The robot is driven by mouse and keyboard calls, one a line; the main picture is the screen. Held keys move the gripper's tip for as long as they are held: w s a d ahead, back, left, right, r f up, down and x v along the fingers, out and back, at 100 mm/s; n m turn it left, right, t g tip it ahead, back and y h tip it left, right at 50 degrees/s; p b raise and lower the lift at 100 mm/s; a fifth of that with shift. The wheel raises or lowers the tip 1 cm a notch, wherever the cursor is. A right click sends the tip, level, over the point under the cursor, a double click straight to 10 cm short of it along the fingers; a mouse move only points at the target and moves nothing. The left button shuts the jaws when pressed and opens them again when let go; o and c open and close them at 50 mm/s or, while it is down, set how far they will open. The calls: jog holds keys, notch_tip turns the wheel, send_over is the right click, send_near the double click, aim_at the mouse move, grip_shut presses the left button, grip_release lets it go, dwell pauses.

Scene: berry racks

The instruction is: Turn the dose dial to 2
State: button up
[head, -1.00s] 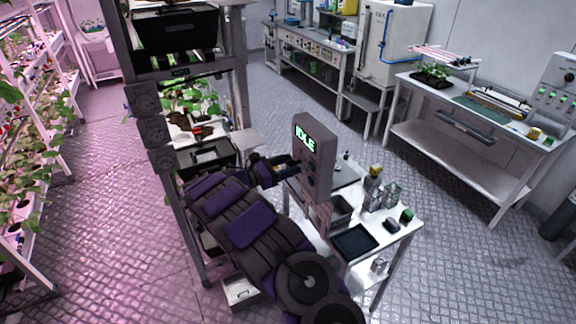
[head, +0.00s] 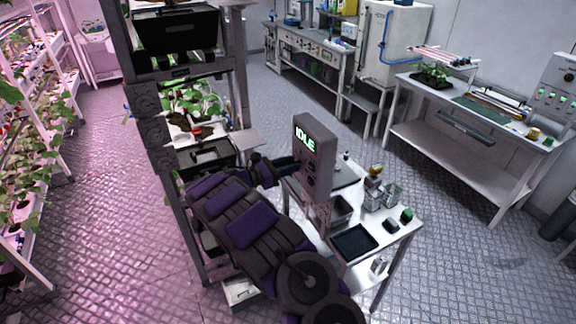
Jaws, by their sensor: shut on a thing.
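The dosing box (head: 318,152) is a grey upright unit on a stand at the small white table, with a green "IDLE" on its screen (head: 305,139). Small dark controls show on its front panel below the screen. My gripper (head: 291,166) reaches the left side of this panel from the left, its fingers shut against it. The dose dial lies at the fingertips and is hidden by them, so I cannot read its setting.
The white table (head: 389,245) holds a dark tray (head: 354,242), bottles and small boxes. A dark rack (head: 152,130) with plants stands close left of my arm. White benches stand at the back and right. The patterned floor between is clear.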

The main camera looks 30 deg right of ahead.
jog(key=m+b, duration=0.4)
jog(key=m, duration=0.1)
jog(key=m+b, duration=0.4)
jog(key=shift+f+b, duration=0.15)
jog(key=shift+b, duration=0.2)
jog(key=m+b, duration=0.5)
jog(key=shift+f+m+b, duration=0.15)
jog(key=shift+m+b, duration=0.25)
jog(key=m+b, duration=0.4)
jog(key=shift+s+m, duration=0.1)
jog(key=shift+m, duration=0.3)
jog(key=shift+b, duration=0.35)
jog(key=o, duration=1.1)
jog(key=shift+c, duration=0.2)
